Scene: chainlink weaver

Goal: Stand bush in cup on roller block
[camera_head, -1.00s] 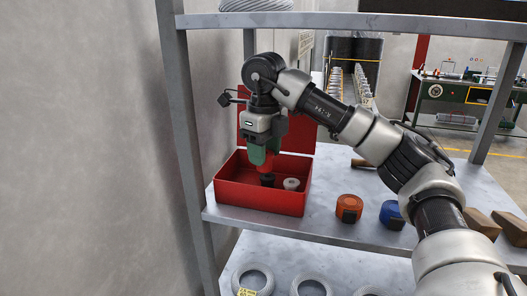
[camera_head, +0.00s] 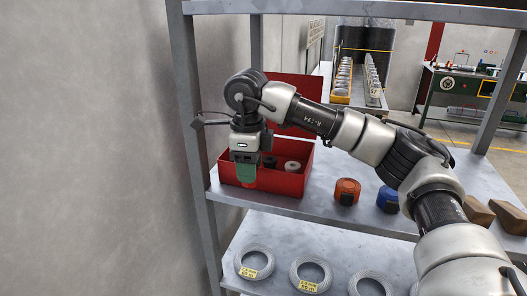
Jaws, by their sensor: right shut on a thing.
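My right gripper (camera_head: 247,183), with green fingers and reddish tips, points down and overlaps the left front of an open red box (camera_head: 285,184). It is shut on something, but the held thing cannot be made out. Inside the box, a dark round piece (camera_head: 269,162) and a pale grey ring-like piece (camera_head: 292,166) show to the right of the fingers. I cannot tell which piece is the bush. I cannot pick out the cup or the roller block. My left gripper is out of view.
The box stands at the left end of a grey shelf (camera_head: 325,202), by an upright post (camera_head: 188,110). An orange roll (camera_head: 347,190), a blue roll (camera_head: 388,199) and brown blocks (camera_head: 508,218) lie to its right. Grey coils (camera_head: 254,264) lie on the lower shelf.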

